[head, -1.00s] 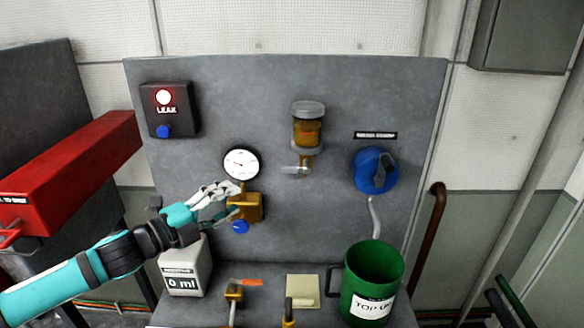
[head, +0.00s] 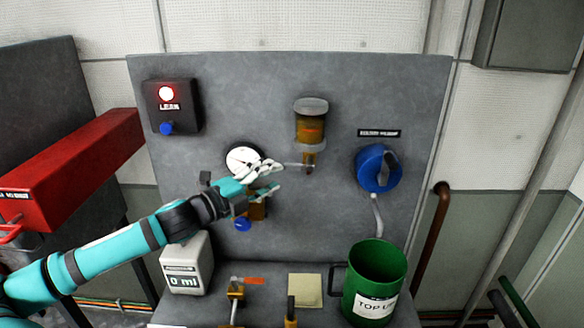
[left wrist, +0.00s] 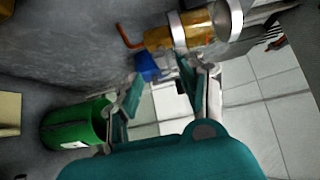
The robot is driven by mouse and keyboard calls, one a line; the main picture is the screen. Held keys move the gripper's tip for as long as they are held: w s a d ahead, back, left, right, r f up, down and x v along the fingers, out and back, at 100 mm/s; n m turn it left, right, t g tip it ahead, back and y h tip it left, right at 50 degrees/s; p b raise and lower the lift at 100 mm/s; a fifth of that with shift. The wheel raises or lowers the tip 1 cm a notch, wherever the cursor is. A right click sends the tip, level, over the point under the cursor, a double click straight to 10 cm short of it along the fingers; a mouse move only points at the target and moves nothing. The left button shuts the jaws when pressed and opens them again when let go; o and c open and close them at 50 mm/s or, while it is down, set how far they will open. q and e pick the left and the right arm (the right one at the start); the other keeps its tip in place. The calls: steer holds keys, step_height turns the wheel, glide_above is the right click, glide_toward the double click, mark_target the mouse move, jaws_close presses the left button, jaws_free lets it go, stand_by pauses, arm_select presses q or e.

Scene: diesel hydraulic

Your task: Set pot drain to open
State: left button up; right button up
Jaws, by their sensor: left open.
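The amber pot (head: 310,124) with a grey lid hangs on the upper middle of the grey panel. Its drain (head: 309,162) is below it, with a thin silver lever pointing left. My left gripper (head: 278,177) is open, its fingertips close to the lever's left end; I cannot tell whether they touch. It covers part of the gauge and the brass valve. In the left wrist view, the amber pot (left wrist: 185,32) shows beyond the open fingers of my left gripper (left wrist: 168,88), with nothing seen between them. My right gripper is not in view.
A blue container (head: 376,170) is on the panel at right, above a green jug (head: 375,275). The lit leak box (head: 172,107) is at upper left. A white 0 ml box (head: 187,265) and orange-handled valve (head: 238,285) stand below. The panel's middle right is clear.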

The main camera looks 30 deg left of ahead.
mark_target(289, 169)
arm_select(q)
steer(key=shift+x, duration=0.85)
steer(key=p+x, duration=0.1)
steer(key=x, duration=0.2)
steer(key=shift+w+r+p, duration=0.15)
steer(key=shift+r+p, duration=0.1)
steer(key=shift+p, duration=0.15)
steer(key=shift+f+p+x, duration=0.2)
steer(key=shift+p+x, duration=0.25)
steer(key=shift+x, duration=0.7)
steer(key=shift+c, duration=0.2)
jaws_close()
